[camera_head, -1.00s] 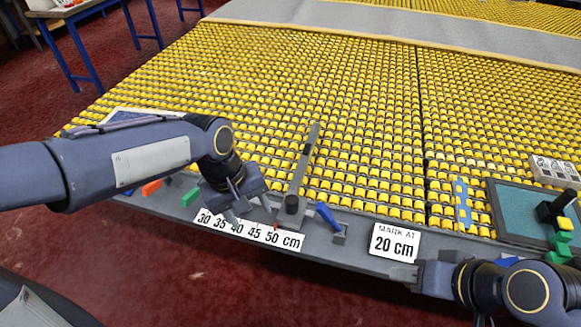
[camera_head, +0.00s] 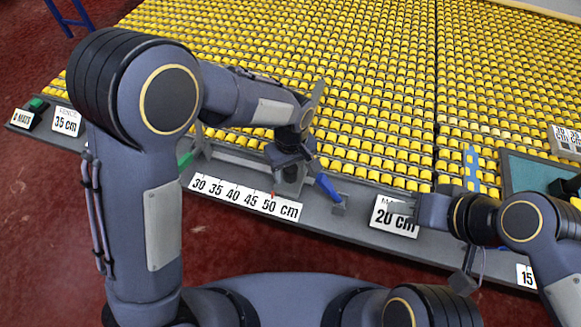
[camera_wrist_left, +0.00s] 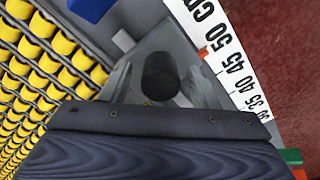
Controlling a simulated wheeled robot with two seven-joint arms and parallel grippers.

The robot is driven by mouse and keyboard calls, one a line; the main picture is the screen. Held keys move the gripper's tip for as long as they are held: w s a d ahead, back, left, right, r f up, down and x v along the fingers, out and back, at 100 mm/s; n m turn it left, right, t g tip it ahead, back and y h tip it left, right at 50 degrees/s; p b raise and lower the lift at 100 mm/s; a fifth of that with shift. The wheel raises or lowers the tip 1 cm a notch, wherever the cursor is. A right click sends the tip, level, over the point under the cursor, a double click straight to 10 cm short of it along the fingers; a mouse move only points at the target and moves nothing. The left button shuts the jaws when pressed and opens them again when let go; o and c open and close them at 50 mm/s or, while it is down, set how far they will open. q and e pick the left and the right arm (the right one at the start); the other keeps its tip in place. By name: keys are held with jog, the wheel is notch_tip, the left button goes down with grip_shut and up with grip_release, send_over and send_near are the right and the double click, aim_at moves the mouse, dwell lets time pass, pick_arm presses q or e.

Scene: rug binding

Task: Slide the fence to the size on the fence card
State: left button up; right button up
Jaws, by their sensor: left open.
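The fence card (camera_head: 66,121) reads 35 cm and stands at the far left of the bench edge. The white scale (camera_head: 243,197) reads 30 to 50 cm. The fence is a grey bar (camera_head: 318,93), largely hidden behind my left arm. Its red pointer (camera_head: 273,194) is near the 50 in the head view and also shows in the left wrist view (camera_wrist_left: 203,52). My left gripper (camera_head: 290,172) is open above the fence, its fingers either side of the black round knob (camera_wrist_left: 160,76). My right gripper (camera_head: 408,207) overlaps the 20 cm card; its fingers are unclear.
The mark card (camera_head: 397,219) reads 20 cm. A blue lever (camera_head: 327,188) stands just right of the fence, and a green block (camera_head: 185,159) left of it. Yellow rollers (camera_head: 385,80) cover the table behind. A teal panel (camera_head: 530,172) lies at the right.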

pick_arm(q)
jog(key=shift+f, duration=0.15)
grip_shut()
jog(key=w+a, duration=0.1)
jog(key=a, duration=0.3)
jog(key=w+a, duration=0.2)
jog(key=a, duration=0.3)
jog(key=w+a, duration=0.1)
jog(key=a, duration=0.4)
jog(key=shift+w+a+b, duration=0.2)
jog(key=shift+w+b, duration=0.1)
jog(key=shift+b, duration=0.1)
grip_release()
